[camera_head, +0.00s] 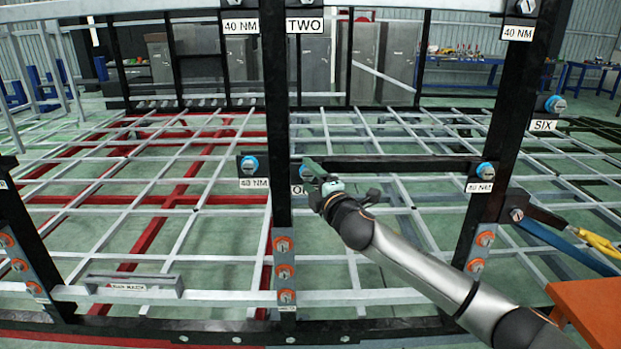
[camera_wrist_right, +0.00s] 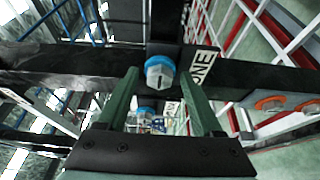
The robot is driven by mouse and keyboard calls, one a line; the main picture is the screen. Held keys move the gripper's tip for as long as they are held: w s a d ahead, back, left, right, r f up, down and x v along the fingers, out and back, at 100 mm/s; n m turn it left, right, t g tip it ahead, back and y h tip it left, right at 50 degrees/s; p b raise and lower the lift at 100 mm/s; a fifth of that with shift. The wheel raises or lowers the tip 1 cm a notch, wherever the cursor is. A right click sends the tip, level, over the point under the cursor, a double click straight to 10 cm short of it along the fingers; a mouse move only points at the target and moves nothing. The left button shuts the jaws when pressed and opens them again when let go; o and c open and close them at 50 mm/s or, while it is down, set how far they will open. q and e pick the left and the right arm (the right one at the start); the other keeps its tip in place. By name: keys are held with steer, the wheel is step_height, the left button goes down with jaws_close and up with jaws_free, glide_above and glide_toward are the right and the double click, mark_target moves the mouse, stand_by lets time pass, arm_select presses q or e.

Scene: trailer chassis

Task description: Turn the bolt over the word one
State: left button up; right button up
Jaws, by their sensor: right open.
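The bolt over the word ONE has a blue collar and a silver slotted hex head; it shows in the right wrist view (camera_wrist_right: 160,73). The label ONE (camera_wrist_right: 202,65) is beside it in that view. In the head view only the first letter of the label (camera_head: 297,190) shows, and my right gripper (camera_head: 312,167) partly covers the bolt. In the right wrist view the green fingers of my right gripper (camera_wrist_right: 160,82) are open, with the bolt head between their tips in the picture. I cannot tell whether they touch it. My left gripper is out of view.
Another blue bolt (camera_head: 249,165) sits left of the black upright (camera_head: 277,120). One more (camera_head: 486,171) is on the right end of the black crossbar (camera_head: 400,163). Orange-collared bolts (camera_head: 284,245) run down the upright. An orange surface (camera_head: 590,308) is at lower right.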

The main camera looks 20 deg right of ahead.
jaws_close()
stand_by(0.5)
steer(key=shift+f, duration=0.1)
